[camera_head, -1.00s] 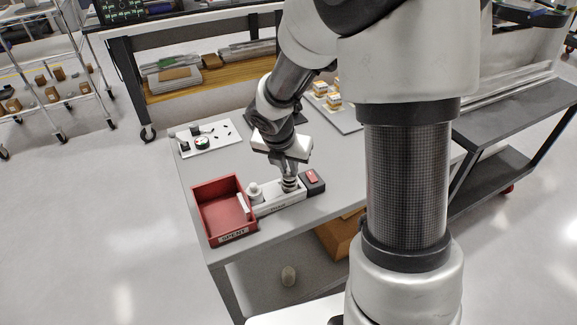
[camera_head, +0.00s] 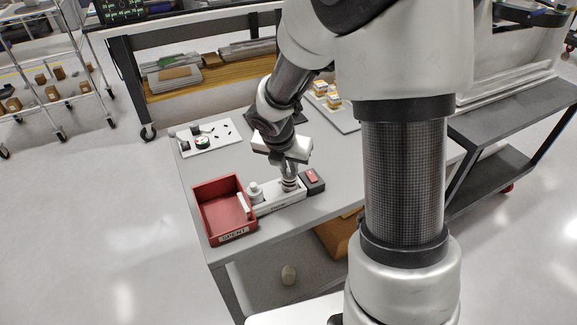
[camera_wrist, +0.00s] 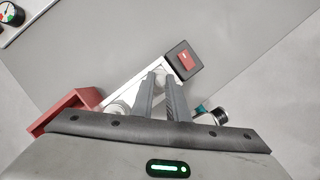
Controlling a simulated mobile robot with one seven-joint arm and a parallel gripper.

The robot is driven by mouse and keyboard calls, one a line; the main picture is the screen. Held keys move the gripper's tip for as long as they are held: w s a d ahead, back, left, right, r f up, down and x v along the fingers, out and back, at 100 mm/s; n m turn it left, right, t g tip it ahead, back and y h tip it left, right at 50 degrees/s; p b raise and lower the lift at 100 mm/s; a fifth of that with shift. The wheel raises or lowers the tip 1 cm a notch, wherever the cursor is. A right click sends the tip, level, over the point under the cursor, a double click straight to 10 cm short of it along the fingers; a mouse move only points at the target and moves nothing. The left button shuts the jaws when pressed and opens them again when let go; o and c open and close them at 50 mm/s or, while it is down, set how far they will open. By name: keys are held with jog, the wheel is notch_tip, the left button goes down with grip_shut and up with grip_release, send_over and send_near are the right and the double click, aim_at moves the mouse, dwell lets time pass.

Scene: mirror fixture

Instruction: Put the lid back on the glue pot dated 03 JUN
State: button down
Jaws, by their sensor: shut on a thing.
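A white block (camera_head: 275,203) stands near the front edge of the grey table, between a red bin and a dark box. A pale pot with a white top (camera_head: 254,190) stands at its left end; it also shows in the wrist view (camera_wrist: 116,107). My gripper (camera_head: 290,177) points down at the block's right end and is shut on a small pale round piece (camera_head: 289,184). In the wrist view the fingers (camera_wrist: 161,78) hide most of this piece. I cannot tell whether it is a lid alone or a lid touching a pot. No date is readable.
The red bin (camera_head: 204,218), labelled SPENT, adjoins the block's left end. The dark box with a red top (camera_head: 313,181) is close on the right. A white board with small parts (camera_head: 222,140) lies farther back. The table between is clear.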

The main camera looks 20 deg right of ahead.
jog(key=c, duration=1.2)
grip_release()
jog(key=shift+r+p, duration=3.55)
jog(key=shift+p, duration=0.25)
grip_shut()
